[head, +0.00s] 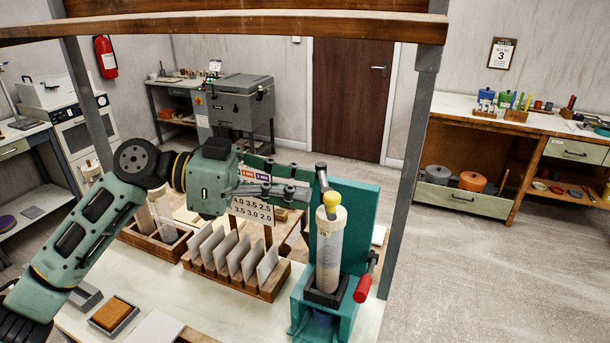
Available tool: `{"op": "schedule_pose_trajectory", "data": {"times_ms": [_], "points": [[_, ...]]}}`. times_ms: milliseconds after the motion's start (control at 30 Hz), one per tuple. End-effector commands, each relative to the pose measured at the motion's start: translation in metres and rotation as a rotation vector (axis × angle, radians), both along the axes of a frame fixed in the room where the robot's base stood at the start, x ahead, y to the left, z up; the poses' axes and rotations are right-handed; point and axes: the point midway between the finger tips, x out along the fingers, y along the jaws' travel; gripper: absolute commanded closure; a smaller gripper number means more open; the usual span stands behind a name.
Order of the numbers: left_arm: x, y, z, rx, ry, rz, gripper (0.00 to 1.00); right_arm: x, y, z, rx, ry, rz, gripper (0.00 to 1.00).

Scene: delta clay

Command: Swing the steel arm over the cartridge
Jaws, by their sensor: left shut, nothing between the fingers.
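A teal press stand (351,220) stands on the bench right of centre. A pale upright cartridge (328,255) sits in its dark square holder, with its wider cap at the top. The steel arm (322,178) shows at the cartridge's top, and its yellow knob (331,199) appears in front of the cap. My left gripper (306,183) comes in from the left; its fingers are shut and empty, with their tips right beside the steel arm. I cannot tell whether they touch it. The steel arm's pivot is not clear. My right gripper is out of view.
A red-handled lever (363,287) sticks out at the stand's right. A wooden rack (273,284) of upright plates stands left of the stand, with a number card (252,210) behind. A grey post (406,160) rises at the right, and a wooden beam (220,27) crosses above.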

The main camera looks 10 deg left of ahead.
Motion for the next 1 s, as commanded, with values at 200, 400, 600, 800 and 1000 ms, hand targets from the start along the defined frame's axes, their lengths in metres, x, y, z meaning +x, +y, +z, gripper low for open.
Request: {"op": "schedule_pose_trajectory", "data": {"times_ms": [200, 400, 600, 800, 1000], "points": [[0.003, -0.015, -0.002, -0.001, 0.0, 0.0, 1.0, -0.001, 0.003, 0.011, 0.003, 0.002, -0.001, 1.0], [0.003, -0.016, -0.004, 0.0, 0.0, 0.001, 1.0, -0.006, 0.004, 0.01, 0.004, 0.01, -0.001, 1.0], [0.003, -0.018, -0.004, -0.001, -0.001, 0.0, 1.0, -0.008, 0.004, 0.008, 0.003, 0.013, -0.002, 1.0], [0.003, -0.035, -0.005, -0.002, -0.002, -0.002, 1.0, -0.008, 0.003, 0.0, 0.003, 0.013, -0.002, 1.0], [0.004, -0.034, -0.003, 0.0, 0.0, 0.001, 1.0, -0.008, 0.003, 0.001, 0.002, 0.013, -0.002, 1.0]]}}
